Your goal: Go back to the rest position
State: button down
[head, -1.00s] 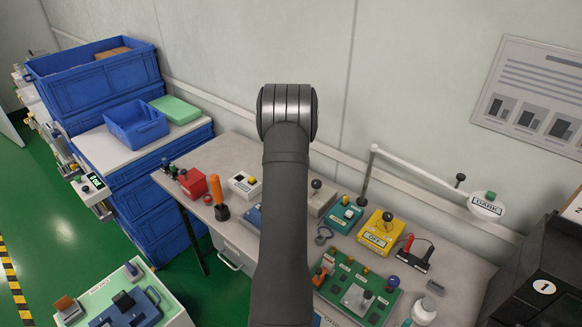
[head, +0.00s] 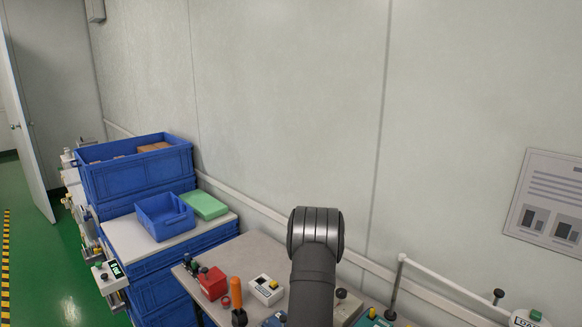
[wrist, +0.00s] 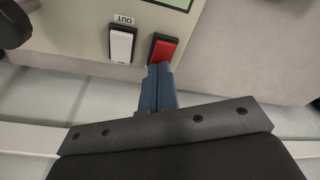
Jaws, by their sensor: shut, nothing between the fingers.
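In the wrist view my gripper (wrist: 158,72) is shut, its blue fingers together with nothing between them. The fingertips lie in the picture just below a red rocker switch (wrist: 163,50) on a beige device; I cannot tell whether they touch it. A white rocker switch (wrist: 121,45) under an "OUT" label is to the left. In the head view my arm rises in front of the bench, and my gripper is not seen there.
Blue crates (head: 137,177) stand to the left. The wall is behind.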

jog(key=shift+r, duration=4.1)
jog(key=s+a+n+g, duration=0.1)
jog(key=s+a+n, duration=0.9)
jog(key=n, duration=0.5)
jog(key=shift+s+a+r, duration=0.4)
jog(key=shift+s+r, duration=0.05)
jog(key=w+d+m, duration=0.8)
jog(key=w+m, duration=0.1)
jog(key=m, duration=0.2)
jog(key=shift+f+m+t, duration=0.3)
jog(key=shift+f, duration=0.05)
jog(key=shift+d, duration=0.1)
jog(key=shift+s, duration=0.1)
